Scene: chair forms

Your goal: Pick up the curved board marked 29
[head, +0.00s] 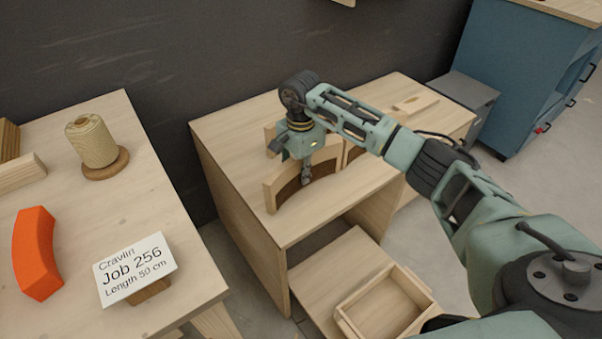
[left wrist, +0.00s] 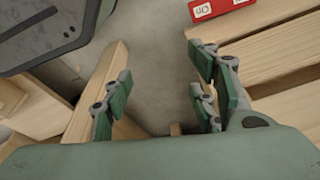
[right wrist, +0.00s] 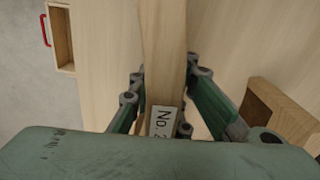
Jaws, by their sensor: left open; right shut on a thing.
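A pale wooden curved board (head: 285,195) stands on edge on the wooden cabinet top. My right gripper (head: 306,178) reaches down onto it and is shut on it. In the right wrist view the board (right wrist: 163,45) runs between the fingers (right wrist: 165,85). A white label (right wrist: 164,122) on it reads "No. 2"; the rest of the number is hidden by my gripper. My left gripper (left wrist: 160,92) is open and empty in the left wrist view, and is outside the head view.
Other wooden pieces stand close behind the board, partly hidden by my right arm. The cabinet (head: 235,130) has an open tray (head: 385,305) below. A left table (head: 100,205) holds an orange curved block (head: 36,252), a twine spool (head: 92,140) and a job card (head: 134,268).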

